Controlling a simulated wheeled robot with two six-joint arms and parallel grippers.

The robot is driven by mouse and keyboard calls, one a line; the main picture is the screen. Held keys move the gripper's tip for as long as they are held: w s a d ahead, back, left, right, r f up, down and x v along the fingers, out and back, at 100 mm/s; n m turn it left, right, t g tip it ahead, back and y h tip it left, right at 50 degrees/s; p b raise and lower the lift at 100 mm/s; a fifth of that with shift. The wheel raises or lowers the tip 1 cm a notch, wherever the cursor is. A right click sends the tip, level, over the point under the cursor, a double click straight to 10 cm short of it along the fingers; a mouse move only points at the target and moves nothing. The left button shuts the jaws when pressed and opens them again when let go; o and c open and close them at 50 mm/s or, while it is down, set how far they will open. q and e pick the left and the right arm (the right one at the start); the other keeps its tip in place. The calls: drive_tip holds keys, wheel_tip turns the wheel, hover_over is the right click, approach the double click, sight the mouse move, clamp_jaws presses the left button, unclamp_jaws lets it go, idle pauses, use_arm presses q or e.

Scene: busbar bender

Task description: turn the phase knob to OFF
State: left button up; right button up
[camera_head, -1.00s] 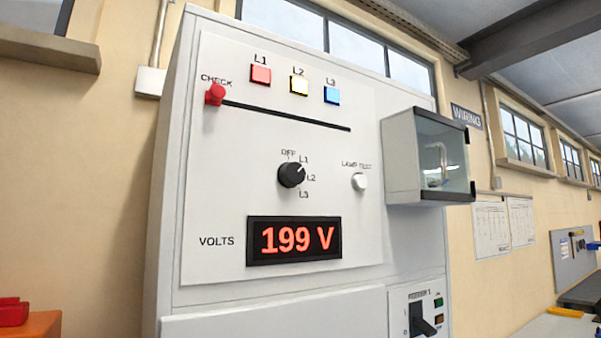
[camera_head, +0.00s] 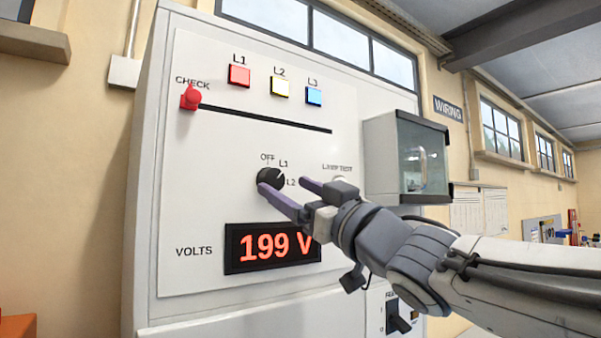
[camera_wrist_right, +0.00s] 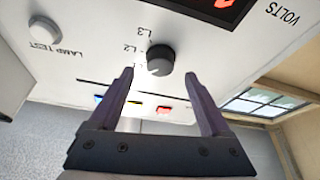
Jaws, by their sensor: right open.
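The phase knob (camera_head: 270,178) is a round black knob on the light grey cabinet panel, with OFF, L1 and L2 marks visible around it. My right gripper (camera_head: 283,185) is open in front of the panel, one finger overlapping the knob's lower edge and the other to its right. In the right wrist view the knob (camera_wrist_right: 160,60) appears between and just beyond the two open fingertips (camera_wrist_right: 158,76). I cannot tell whether they touch it. The knob's pointer direction is unclear now. My left gripper is not in view.
The voltage display (camera_head: 270,247) reads 199 V, partly covered by my right gripper. A red CHECK slider (camera_head: 190,97) sits at the left end of a dark slot. Red, yellow and blue lamps are above. A clear-fronted box (camera_head: 422,160) juts out at right.

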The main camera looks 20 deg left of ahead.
sight(277, 180)
drive_tip(key=shift+p+x, duration=0.5)
drive_tip(key=shift+x, duration=1.2)
clamp_jaws()
drive_tip(key=n+g+p, duration=0.1)
drive_tip(key=n, duration=0.2)
drive_tip(key=n+g+p, duration=0.1)
drive_tip(key=n+p, duration=0.1)
drive_tip(key=n, duration=0.1)
drive_tip(key=shift+w+d+r+g+y, duration=0.1)
drive_tip(key=shift+w+r+g+y, duration=0.05)
drive_tip(key=shift+g+y, duration=0.2)
drive_tip(key=shift+n+g+p, duration=0.55)
drive_tip(key=shift+n+g, duration=0.2)
drive_tip(key=shift+n, duration=0.7)
drive_tip(key=shift+n+g+p, duration=0.55)
drive_tip(key=shift+n+g, duration=0.15)
drive_tip(key=shift+n, duration=0.75)
